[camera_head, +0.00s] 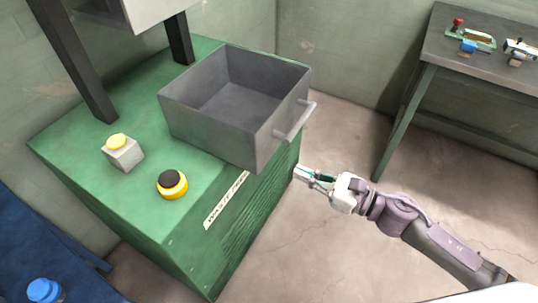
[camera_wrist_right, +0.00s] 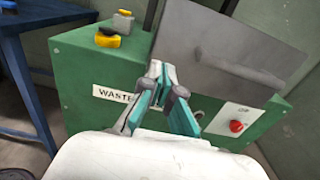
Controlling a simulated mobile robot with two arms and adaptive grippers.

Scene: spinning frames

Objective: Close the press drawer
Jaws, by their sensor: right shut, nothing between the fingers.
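The press drawer (camera_head: 213,122) is a grey open-topped metal box on top of the green press (camera_head: 98,180). It is empty and juts out past the press's right edge. Its bar handle (camera_head: 296,122) is on the right-hand face. My right gripper (camera_head: 300,173) is shut and empty, below and to the right of the handle, apart from the drawer. In the right wrist view my right gripper (camera_wrist_right: 157,68) shows with its fingertips together, in front of the grey drawer face (camera_wrist_right: 225,65). My left gripper is not in view.
A yellow button on a grey box (camera_head: 122,152) and a black-and-yellow button (camera_head: 172,184) sit on the press. Dark posts (camera_head: 75,60) rise behind. A workbench (camera_head: 480,60) with tools stands at the upper right. A blue table (camera_head: 50,250) is at the lower left. Floor between is clear.

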